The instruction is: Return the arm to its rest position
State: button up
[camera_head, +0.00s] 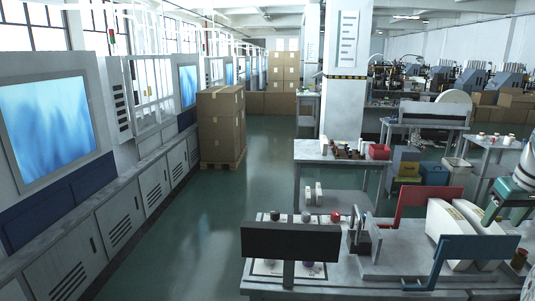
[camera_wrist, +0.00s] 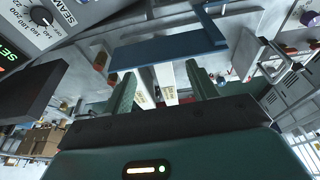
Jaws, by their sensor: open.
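My gripper (camera_wrist: 163,88) shows in the wrist view with its two green fingers spread apart. It is open, and I see nothing held between the fingers. In the head view my green and white arm (camera_head: 515,192) is at the right edge, partly cut off.
The front bench (camera_head: 345,285) carries a dark panel (camera_head: 290,242), a red bracket (camera_head: 425,198) and a blue bracket (camera_head: 470,250). A second table (camera_head: 310,152) stands behind. Stacked cartons (camera_head: 221,125) stand by the left cabinets. The green floor (camera_head: 235,200) between is clear.

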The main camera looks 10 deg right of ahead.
jog(key=a+n+t, duration=0.1)
jog(key=a, duration=2.7)
jog(key=s+a+f, duration=0.5)
jog(key=s+a, duration=0.1)
jog(key=a, duration=0.2)
jog(key=s+a+f+n+t, duration=0.1)
jog(key=s+a+f, duration=0.5)
jog(key=a, duration=0.2)
jog(key=shift+a+t+y, duration=0.15)
jog(key=shift+t+y, duration=0.15)
jog(key=shift+y, duration=0.1)
jog(key=shift+c, duration=0.2)
jog(key=c, duration=0.4)
jog(key=shift+c, duration=0.2)
jog(key=shift+a+n, duration=0.15)
jog(key=shift+n, duration=0.15)
